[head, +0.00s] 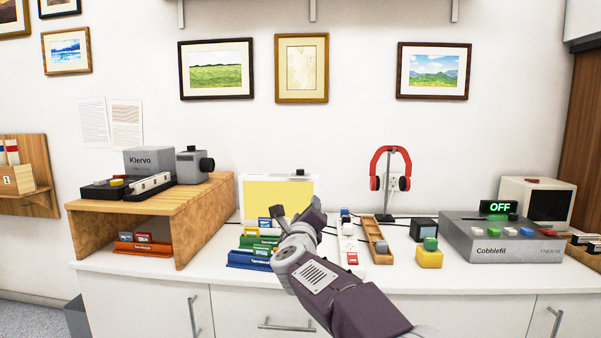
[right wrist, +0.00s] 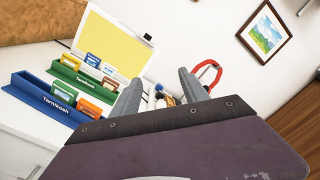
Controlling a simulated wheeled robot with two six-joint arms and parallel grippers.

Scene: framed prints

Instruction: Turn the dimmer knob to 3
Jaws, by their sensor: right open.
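I cannot make out a dimmer knob or its numbers for certain in either view. A grey box marked Cobblefil (head: 500,245) stands at the right of the counter, with coloured buttons on top and a green OFF display (head: 498,207). My right gripper (head: 313,208) reaches over the middle of the counter in the head view, partly hidden by its own wrist. In the right wrist view its two grey fingers (right wrist: 161,92) stand apart with nothing visibly held between them. My left gripper is out of view.
Green and blue card racks (head: 248,260) stand left of my right arm, before a yellow-screened panel (head: 270,192). A wooden riser (head: 190,210) is farther left. Red headphones (head: 376,165), a wooden tray (head: 374,236) and a yellow button box (head: 429,259) lie right of the arm.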

